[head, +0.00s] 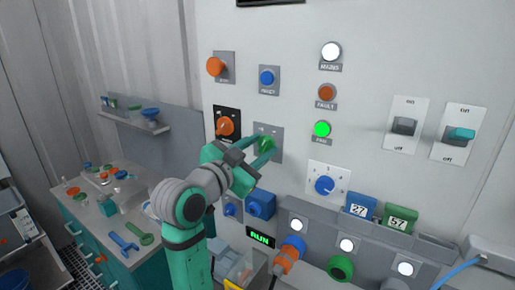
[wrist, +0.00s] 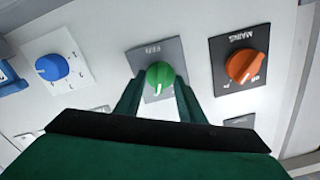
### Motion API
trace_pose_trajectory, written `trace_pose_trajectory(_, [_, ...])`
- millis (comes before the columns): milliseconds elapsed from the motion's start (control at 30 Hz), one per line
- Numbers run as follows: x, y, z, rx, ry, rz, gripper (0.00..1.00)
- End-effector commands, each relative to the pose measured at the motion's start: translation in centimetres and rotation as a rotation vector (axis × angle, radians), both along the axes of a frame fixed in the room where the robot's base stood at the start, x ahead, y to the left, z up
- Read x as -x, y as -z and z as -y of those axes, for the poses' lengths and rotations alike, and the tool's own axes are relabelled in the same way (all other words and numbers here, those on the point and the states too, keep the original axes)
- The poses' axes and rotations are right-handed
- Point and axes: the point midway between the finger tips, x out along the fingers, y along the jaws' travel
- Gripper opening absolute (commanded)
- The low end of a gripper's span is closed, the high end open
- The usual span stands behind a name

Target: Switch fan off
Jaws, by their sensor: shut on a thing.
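The fan switch is a green rotary knob (wrist: 160,78) on a grey plate (wrist: 142,57), seen in the middle of the wrist view. In the head view the knob (head: 265,143) is partly hidden by my fingers. My gripper (wrist: 157,92) has its two fingers on either side of the green knob and is shut on it. It also shows in the head view (head: 263,152), reaching up to the panel. The plate's label is upside down in the wrist view and hard to read. A green lamp (head: 321,129) right of the switch is lit.
An orange mains knob (wrist: 247,66) is close beside the green knob. A blue dial (wrist: 52,67) is on the other side. Blue and orange buttons, lamps and two rocker switches (head: 404,126) share the panel. A lit RUN display (head: 260,238) is below.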

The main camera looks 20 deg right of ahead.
Motion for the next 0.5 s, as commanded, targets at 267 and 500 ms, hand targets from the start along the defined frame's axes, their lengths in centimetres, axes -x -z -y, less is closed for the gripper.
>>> trace_pose_trajectory(267, [-0.08, -0.07, 0.15, 0.136, 0.002, -0.174, 0.13])
trace_pose_trajectory(500, [-0.15, -0.12, 0.12, 0.277, 0.004, -0.354, 0.13])
